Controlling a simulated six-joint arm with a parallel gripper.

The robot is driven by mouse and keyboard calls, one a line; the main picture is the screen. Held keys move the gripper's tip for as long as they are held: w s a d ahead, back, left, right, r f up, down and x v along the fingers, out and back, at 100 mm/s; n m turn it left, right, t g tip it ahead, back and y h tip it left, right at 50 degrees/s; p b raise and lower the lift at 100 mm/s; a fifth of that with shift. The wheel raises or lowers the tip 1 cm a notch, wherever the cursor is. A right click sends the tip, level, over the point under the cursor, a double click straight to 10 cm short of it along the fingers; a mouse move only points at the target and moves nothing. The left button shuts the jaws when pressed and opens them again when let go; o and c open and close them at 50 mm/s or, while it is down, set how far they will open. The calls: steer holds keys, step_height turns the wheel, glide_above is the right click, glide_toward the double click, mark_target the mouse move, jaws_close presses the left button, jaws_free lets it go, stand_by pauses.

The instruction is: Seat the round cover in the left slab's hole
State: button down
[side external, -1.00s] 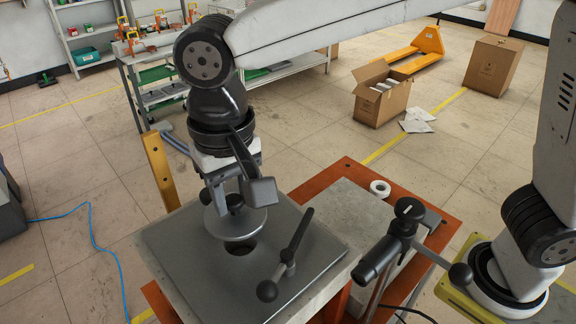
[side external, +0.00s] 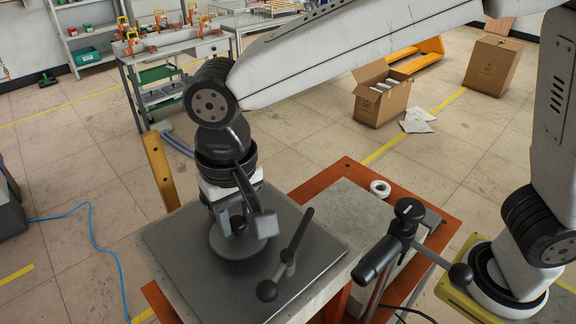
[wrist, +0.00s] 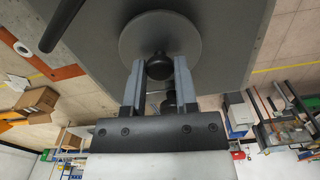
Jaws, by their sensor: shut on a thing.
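The round cover (side external: 232,243) is a grey disc with a dark knob on top. It lies at or just above the top of the left slab (side external: 182,250), over the place of the hole, which it hides. I cannot tell whether it is fully seated. My gripper (side external: 237,222) is above the disc and shut on its knob. In the wrist view, the two fingers of my gripper (wrist: 158,72) flank the dark knob, with the grey cover (wrist: 160,32) behind it and the slab (wrist: 225,65) around it.
A second clamp-like handle (side external: 395,240) stands further right. A white ring (side external: 380,188) lies on the lighter slab (side external: 345,210). The slab's left part is clear.

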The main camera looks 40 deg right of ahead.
steer(key=shift+f, duration=0.55)
stand_by(0.4)
steer(key=shift+c, duration=1.5)
jaws_free()
steer(key=shift+r, duration=3.95)
